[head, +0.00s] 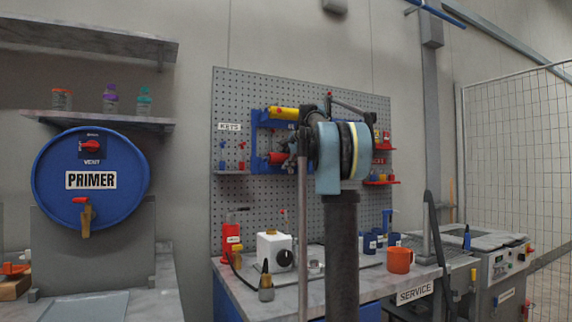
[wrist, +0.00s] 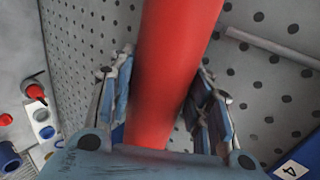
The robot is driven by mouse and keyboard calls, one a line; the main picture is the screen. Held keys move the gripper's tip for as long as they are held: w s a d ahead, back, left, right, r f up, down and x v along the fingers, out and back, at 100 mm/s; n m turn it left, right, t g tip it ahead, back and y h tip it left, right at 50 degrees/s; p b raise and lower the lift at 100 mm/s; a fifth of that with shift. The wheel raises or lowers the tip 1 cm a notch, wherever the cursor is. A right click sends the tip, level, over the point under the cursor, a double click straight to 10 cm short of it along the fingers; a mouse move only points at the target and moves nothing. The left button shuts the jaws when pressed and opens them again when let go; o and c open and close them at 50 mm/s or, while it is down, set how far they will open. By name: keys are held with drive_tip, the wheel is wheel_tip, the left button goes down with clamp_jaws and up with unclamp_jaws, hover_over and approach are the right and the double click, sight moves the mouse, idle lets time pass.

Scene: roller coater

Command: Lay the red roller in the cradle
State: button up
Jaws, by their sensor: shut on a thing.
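The red roller (wrist: 180,30) runs up through the middle of the wrist view. My gripper (wrist: 164,72) has a finger on each side of it and is shut on it. The roller's far end is outside that view. In the head view a red roller end (head: 277,158) shows at the blue rack (head: 257,140) on the pegboard, left of my arm; I cannot tell if it is the held one. A yellow roller (head: 284,113) lies at the rack's top. My arm hides the rack's right part and most of my gripper. I cannot make out which part is the cradle.
The pegboard (head: 235,100) stands close behind. Below it, the service bench (head: 215,265) holds a red bottle (head: 230,245), a white box with a dial (head: 273,250) and an orange mug (head: 399,260). A blue primer drum (head: 115,205) is at left; a mesh fence (head: 515,150) is at right.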

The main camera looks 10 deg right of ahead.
drive_tip(key=shift+f, duration=0.35)
idle(0.6)
drive_tip(key=o, duration=1.1)
drive_tip(key=v, duration=1.1)
drive_tip(key=shift+s+d+r, duration=0.1)
drive_tip(key=shift+s+r, duration=0.1)
drive_tip(key=shift+s, duration=0.15)
